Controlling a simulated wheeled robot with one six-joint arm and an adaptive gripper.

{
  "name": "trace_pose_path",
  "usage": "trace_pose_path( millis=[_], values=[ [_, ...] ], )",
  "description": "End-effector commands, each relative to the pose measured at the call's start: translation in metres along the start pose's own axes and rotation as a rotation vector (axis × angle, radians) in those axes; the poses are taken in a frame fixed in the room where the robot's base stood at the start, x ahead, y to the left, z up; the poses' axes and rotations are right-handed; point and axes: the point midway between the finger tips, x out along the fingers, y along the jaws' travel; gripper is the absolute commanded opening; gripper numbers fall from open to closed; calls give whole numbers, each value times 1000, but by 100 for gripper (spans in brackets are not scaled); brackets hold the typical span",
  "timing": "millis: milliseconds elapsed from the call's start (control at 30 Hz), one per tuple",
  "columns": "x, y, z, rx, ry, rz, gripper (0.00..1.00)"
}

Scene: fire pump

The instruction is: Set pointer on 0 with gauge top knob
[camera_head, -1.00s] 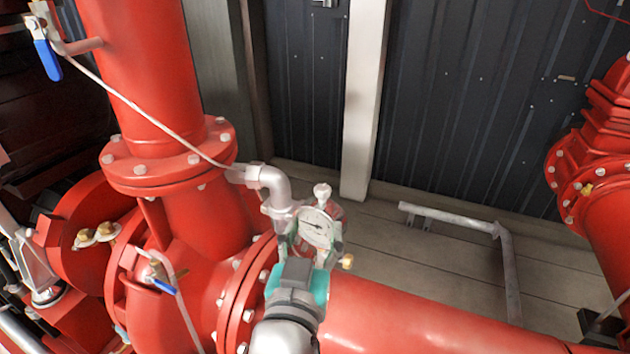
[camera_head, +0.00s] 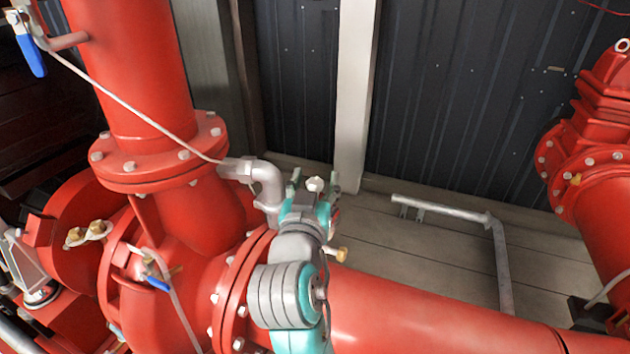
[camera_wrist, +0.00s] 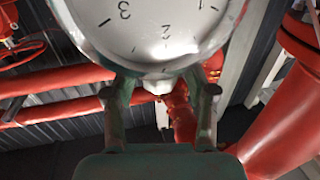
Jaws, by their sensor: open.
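The gauge top knob (camera_head: 316,184) shows as a small silver cap in the head view. My gripper (camera_head: 314,186) is at the top of the gauge, with one finger on each side of the knob. In the wrist view my gripper (camera_wrist: 159,92) is open, its fingers apart below the gauge's rim. The knob (camera_wrist: 158,88) shows partly between the fingers; contact cannot be told. The pointer cannot be made out, and my arm hides the dial in the head view.
A silver elbow pipe (camera_head: 266,184) stands close left of the gauge. A large red pipe (camera_head: 430,312) runs below to the right. A brass fitting (camera_head: 337,252) sticks out beside my arm.

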Motion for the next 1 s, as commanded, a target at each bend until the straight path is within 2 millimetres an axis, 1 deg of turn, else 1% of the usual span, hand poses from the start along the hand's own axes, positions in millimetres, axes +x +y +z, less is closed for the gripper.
trace_pose_path(
  millis=[233, 267, 300, 367, 400, 467, 500, 767, 1000],
  values=[
    [1, 0, 0, 0, 0, 0, 56],
    [1, 0, 0, 0, 0, 0, 51],
    [0, 0, 0, 0, 0, 0, 41],
    [0, 0, 0, 0, 0, 0, 26],
    [0, 0, 0, 0, 0, 0, 16],
    [0, 0, 0, 0, 0, 0, 1],
    [0, 0, 0, 0, 0, 0, 0],
    [0, 0, 0, 0, 1, -14, 0],
    [1, 2, 0, 1, 1, -97, 0]
  ],
)
